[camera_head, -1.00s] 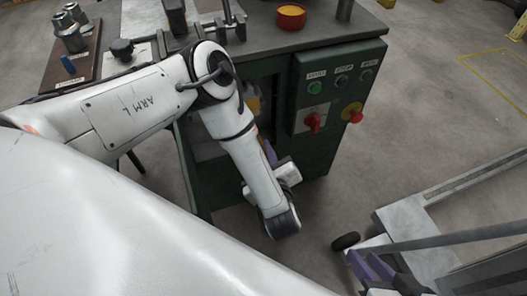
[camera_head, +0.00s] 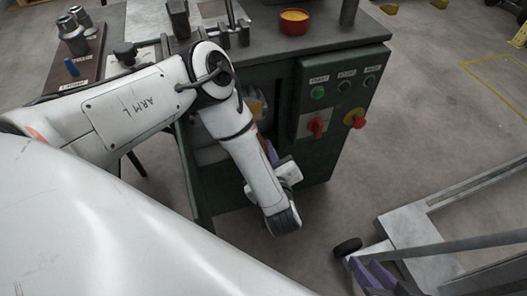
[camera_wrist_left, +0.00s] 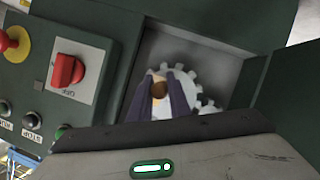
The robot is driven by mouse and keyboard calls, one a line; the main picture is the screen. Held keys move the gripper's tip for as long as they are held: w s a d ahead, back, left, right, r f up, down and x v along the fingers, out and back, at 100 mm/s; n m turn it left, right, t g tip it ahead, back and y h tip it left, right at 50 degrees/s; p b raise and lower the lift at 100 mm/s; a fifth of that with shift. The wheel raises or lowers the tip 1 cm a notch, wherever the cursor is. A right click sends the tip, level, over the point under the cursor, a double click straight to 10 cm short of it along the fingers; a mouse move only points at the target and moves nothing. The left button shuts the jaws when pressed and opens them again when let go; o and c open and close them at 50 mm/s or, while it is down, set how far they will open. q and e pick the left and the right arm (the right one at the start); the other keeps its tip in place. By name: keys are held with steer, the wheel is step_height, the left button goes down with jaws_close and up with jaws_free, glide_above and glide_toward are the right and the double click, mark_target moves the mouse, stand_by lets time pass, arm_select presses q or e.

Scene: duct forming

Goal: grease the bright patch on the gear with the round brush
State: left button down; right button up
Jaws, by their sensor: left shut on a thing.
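My left gripper (camera_wrist_left: 160,98) reaches into the open front of the green machine cabinet. Its dark purple fingers are shut on a tan and brown round piece, which appears to be the round brush (camera_wrist_left: 159,88). The pale toothed gear (camera_wrist_left: 187,78) lies directly beyond the fingertips in the left wrist view, partly hidden by them. I cannot tell whether the brush touches it, and no separate bright patch is distinguishable. In the head view the left gripper (camera_head: 271,152) is mostly hidden by my wrist. My right gripper (camera_head: 375,274) shows only partly at the lower right.
A smaller gear (camera_wrist_left: 208,108) sits beside the large one. The cabinet's side wall (camera_wrist_left: 283,85) is close to the gripper, and a panel with a red knob (camera_head: 316,127) and buttons is beside the opening. A red tin with yellow contents (camera_head: 294,21) stands on the bench top.

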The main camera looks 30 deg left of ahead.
arm_select(q)
steer(key=shift+s+a+p, duration=0.1)
steer(key=shift+a+p, duration=0.05)
steer(key=shift+p, duration=0.2)
stand_by(1.0)
steer(key=s+d, duration=0.4)
steer(key=shift+d, duration=0.35)
stand_by(0.4)
